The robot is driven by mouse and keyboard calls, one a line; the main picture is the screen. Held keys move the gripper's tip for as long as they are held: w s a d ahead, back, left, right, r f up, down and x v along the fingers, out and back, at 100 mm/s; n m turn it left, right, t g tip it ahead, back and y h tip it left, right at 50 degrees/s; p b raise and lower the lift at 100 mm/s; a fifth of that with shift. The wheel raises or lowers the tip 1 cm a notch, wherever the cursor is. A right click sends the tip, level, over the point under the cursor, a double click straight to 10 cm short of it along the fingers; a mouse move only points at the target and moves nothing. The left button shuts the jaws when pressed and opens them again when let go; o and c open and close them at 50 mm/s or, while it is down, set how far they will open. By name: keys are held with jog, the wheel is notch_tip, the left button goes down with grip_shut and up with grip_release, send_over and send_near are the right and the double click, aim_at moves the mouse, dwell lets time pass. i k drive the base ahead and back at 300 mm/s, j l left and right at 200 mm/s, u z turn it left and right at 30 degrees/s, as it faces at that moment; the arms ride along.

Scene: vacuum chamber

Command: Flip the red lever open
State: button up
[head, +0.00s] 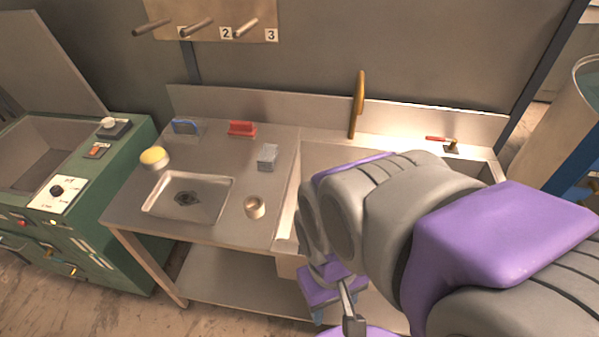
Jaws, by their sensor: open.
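The red lever (436,139) is on the ledge behind the sink basin at the right. Its red handle points left, and its brass-coloured valve body stands at its right end. My gripper (348,305) is low in front of the bench, well below and to the left of the lever. A grey finger shows beyond the purple and grey arm links, and most of the gripper is hidden by the arm. Nothing is seen held in it. My arm covers much of the basin and the front right of the bench.
A tall brass faucet (358,103) rises left of the lever. The left worktop holds a metal tray (150,205), a yellow-topped round container (154,158), a red block-like object (242,129), a grey block (268,157) and a small cup (255,207). A green machine (130,165) stands left.

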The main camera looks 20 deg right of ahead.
aim_at(452, 147)
jog(key=z, duration=0.95)
